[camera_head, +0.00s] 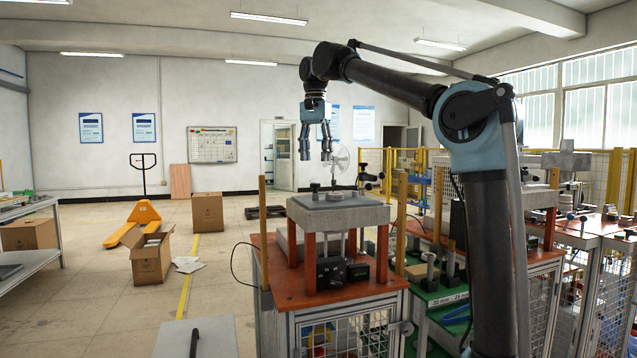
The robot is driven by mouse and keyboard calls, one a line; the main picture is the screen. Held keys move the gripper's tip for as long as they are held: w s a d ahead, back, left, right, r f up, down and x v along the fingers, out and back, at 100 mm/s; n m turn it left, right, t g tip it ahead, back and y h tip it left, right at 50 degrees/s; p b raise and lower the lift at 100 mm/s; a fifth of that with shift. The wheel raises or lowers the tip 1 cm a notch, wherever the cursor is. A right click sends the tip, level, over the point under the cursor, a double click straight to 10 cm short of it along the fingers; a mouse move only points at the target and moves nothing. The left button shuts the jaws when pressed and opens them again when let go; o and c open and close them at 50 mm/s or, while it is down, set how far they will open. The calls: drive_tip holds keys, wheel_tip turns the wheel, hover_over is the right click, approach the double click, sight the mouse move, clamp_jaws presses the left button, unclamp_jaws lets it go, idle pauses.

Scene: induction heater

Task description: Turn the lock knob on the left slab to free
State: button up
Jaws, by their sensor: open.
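A thick grey slab (345,217) stands on red-orange posts on an orange-topped bench, left of my arm. A small dark upright knob-like piece (315,188) sits on the slab's top; I cannot tell for sure whether it is the lock knob or which way it is turned. A thin rod (333,180) stands beside it. My gripper (315,150) hangs above the slab, fingers pointing down, spread apart and empty. It appears clear of the slab and touches nothing.
Under the slab is a black control box (331,272) with a dial. A black clamp-like part (371,177) shows behind the slab's right side. Yellow fencing (410,160) and more benches are at the right. Open floor with cartons (150,258) and a pallet jack (135,222) lies left.

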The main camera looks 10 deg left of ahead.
wheel_tip(320, 180, down, 8)
drive_tip(key=shift+f, duration=0.15)
idle(0.3)
